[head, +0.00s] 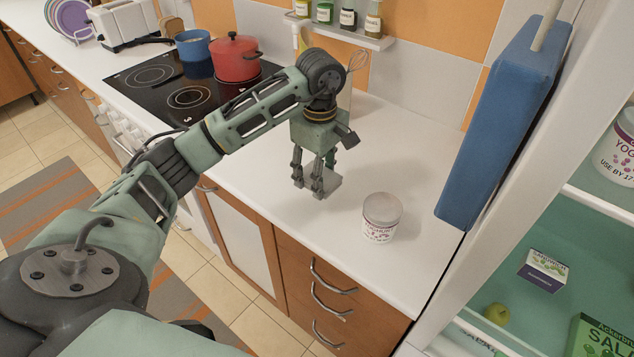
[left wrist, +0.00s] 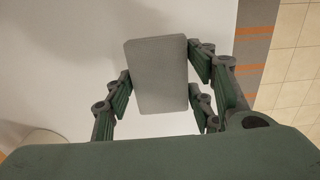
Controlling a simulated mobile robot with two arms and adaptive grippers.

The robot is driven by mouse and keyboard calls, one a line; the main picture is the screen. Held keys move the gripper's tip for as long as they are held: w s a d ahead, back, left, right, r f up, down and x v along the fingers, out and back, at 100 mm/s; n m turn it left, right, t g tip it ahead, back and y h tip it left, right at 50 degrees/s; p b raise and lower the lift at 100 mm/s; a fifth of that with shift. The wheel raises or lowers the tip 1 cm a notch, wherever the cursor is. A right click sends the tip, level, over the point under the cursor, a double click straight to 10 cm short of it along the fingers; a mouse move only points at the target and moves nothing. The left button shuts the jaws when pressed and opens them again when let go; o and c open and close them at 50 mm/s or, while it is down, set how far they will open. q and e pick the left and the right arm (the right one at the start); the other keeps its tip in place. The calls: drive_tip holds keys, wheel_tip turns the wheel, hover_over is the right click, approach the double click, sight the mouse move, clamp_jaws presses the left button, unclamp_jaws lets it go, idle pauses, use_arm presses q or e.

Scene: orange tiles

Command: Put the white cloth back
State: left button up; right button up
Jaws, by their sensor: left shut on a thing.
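My right gripper is not in view.
A yoghurt jar (head: 381,220) stands on the worktop to the right of the gripper. A red pot (head: 236,60) and a blue pot (head: 193,55) are on the hob behind. A blue panel (head: 500,125) and open shelves (head: 600,205) with food are at right. The worktop's front edge is close.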

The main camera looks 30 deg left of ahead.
use_arm(q)
drive_tip(key=shift+a+f, duration=0.2)
drive_tip(key=shift+a, duration=0.05)
wheel_tip(320, 180, down, 3)
drive_tip(key=shift+f+p, duration=0.1)
drive_tip(key=shift+p, duration=0.55)
drive_tip(key=shift+f, duration=0.4)
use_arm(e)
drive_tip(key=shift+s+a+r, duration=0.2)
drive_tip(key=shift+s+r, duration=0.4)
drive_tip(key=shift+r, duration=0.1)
use_arm(q)
drive_tip(key=shift+f, duration=0.15)
drive_tip(key=o, duration=1)
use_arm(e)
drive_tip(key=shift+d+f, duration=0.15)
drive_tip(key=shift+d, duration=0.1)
